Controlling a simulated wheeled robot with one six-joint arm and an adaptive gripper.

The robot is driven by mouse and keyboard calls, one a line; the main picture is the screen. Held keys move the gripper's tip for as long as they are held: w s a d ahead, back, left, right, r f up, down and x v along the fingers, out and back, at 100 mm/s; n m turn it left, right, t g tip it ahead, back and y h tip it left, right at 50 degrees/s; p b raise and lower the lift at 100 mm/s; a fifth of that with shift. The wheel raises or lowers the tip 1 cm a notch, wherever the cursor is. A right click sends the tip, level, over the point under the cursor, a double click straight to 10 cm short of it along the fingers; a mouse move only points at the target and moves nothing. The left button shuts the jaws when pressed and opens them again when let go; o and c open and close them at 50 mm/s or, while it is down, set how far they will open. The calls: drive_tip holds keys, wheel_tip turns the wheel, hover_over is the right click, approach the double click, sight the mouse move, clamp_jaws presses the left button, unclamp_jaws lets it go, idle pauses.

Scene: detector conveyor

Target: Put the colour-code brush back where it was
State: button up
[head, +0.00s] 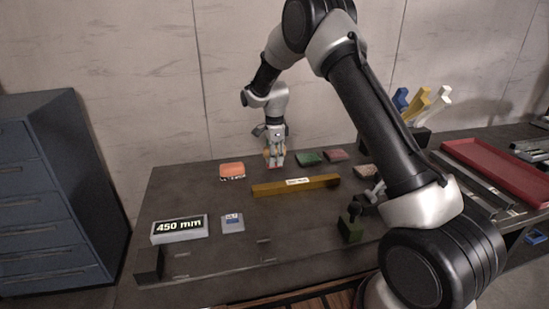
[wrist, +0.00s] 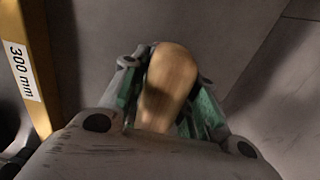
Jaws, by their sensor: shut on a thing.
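My gripper (head: 274,152) is shut on a wooden-handled thing, which I take for the brush. In the wrist view the brush's rounded tan handle end (wrist: 172,75) sits between the green-lined fingers (wrist: 165,95). In the head view a small tan and reddish part of the brush (head: 267,154) shows at the fingertips, low over the back of the dark table (head: 190,200). I cannot tell whether it touches the table. Its bristles are not clearly visible.
A yellow bar labelled 300 mm (head: 295,185) lies in front of the gripper. An orange block (head: 232,170) is to the left, green (head: 308,158) and reddish (head: 335,156) blocks to the right. A 450 mm display (head: 180,229) stands front left. A red tray (head: 500,170) is far right.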

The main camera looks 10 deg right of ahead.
drive_tip(key=o, duration=1)
drive_tip(key=shift+f, duration=0.1)
